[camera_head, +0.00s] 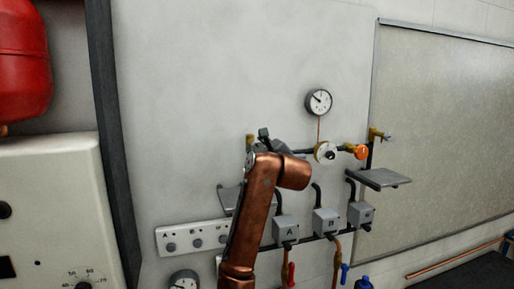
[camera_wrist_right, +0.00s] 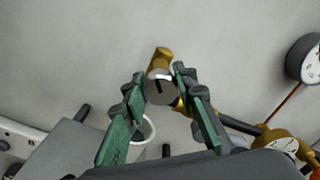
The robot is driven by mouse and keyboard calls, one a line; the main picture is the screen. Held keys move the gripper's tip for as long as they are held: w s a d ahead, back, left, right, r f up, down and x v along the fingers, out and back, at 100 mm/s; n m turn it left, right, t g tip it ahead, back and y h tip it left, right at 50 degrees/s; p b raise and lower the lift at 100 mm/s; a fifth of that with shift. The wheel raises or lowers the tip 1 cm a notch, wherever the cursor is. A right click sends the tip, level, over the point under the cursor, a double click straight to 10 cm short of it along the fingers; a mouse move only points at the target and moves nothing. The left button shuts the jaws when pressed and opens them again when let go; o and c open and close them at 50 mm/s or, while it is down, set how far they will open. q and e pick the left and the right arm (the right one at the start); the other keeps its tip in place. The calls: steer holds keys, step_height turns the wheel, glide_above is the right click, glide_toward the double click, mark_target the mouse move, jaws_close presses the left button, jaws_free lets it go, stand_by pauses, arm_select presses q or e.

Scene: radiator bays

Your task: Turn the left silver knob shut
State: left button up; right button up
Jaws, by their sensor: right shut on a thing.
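The left silver knob (camera_wrist_right: 160,90) shows in the wrist view as a round grey face with a short dark mark that runs close to upright. It sits on a brass valve body (camera_wrist_right: 162,58) at the wall. My right gripper (camera_wrist_right: 160,82) has its green-padded fingers on both sides of the knob and is shut on it. In the head view my right gripper (camera_head: 264,138) is at the left end of the pipe, with brass just behind it; the knob itself is hidden there. My left gripper is not in view.
A brass valve with a silver knob (camera_head: 387,136) is at the pipe's right end, near an orange knob (camera_head: 361,152) and a white-faced dial (camera_head: 325,152). A gauge (camera_head: 318,101) hangs above. A small shelf (camera_head: 384,178) juts out at right. Grey boxes (camera_head: 325,221) sit below.

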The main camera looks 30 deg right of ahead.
steer(key=n, duration=0.5)
steer(key=shift+f+n+b, duration=0.1)
steer(key=shift+n+b, duration=0.2)
steer(key=shift+b, duration=0.1)
steer(key=shift+a+n+b, duration=0.1)
steer(key=shift+n+b, duration=0.3)
steer(key=shift+n, duration=1.9)
steer(key=shift+f, duration=0.1)
steer(key=o, duration=1.2)
steer(key=shift+c, duration=0.2)
steer(key=shift+s, duration=0.15)
steer(key=v, duration=1.1)
steer(key=shift+s, duration=0.35)
